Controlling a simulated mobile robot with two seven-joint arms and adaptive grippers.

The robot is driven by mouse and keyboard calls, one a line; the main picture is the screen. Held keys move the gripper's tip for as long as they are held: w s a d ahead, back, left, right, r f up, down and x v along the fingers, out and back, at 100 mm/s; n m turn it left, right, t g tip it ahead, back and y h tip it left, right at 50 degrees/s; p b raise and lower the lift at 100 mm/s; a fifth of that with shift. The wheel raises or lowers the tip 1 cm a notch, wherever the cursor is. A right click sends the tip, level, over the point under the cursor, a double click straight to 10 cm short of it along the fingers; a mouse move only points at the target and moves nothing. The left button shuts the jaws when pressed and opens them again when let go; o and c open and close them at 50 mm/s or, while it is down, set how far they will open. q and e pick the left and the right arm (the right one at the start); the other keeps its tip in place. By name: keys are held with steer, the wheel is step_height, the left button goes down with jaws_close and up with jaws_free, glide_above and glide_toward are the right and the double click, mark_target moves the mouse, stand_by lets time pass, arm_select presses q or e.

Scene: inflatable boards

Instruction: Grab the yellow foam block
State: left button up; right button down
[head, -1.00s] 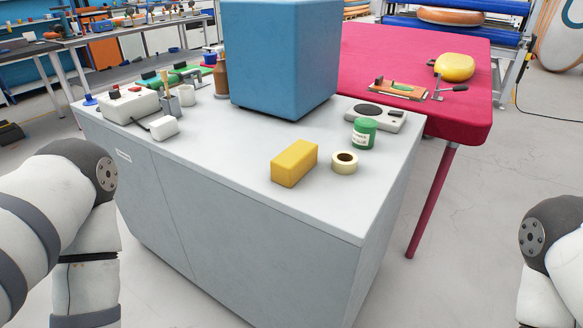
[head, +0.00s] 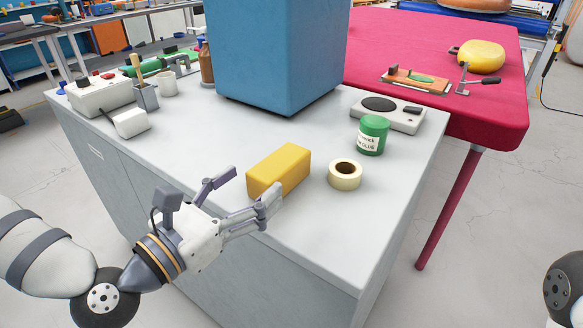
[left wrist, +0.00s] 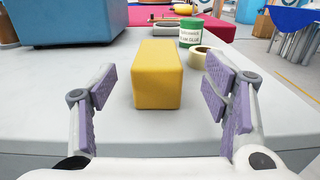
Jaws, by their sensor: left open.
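The yellow foam block (head: 279,170) lies on the grey cabinet top near its front edge, in the head view. In the left wrist view the block (left wrist: 158,75) stands ahead, between the two purple-padded fingers. My left gripper (head: 243,193) is open and empty at the cabinet's front edge, its fingertips close to the block's near side. The wrist view also shows this left gripper (left wrist: 160,102) spread wider than the block. I cannot tell whether a finger touches it. My right gripper is out of view.
A tape roll (head: 345,175) sits just right of the block, with a green glue jar (head: 372,135) behind it. A large blue cube (head: 270,55) stands behind. A white device (head: 388,114) and a pink table (head: 440,50) are at right. The cabinet top (head: 200,150) is clear left of the block.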

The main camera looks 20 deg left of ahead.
arm_select(q)
glide_toward(300, 148)
steer(key=x, duration=0.5)
steer(key=shift+w+a+f, duration=0.1)
steer(key=shift+a+f, duration=0.15)
steer(key=shift+a, duration=0.05)
steer(key=c, duration=0.9)
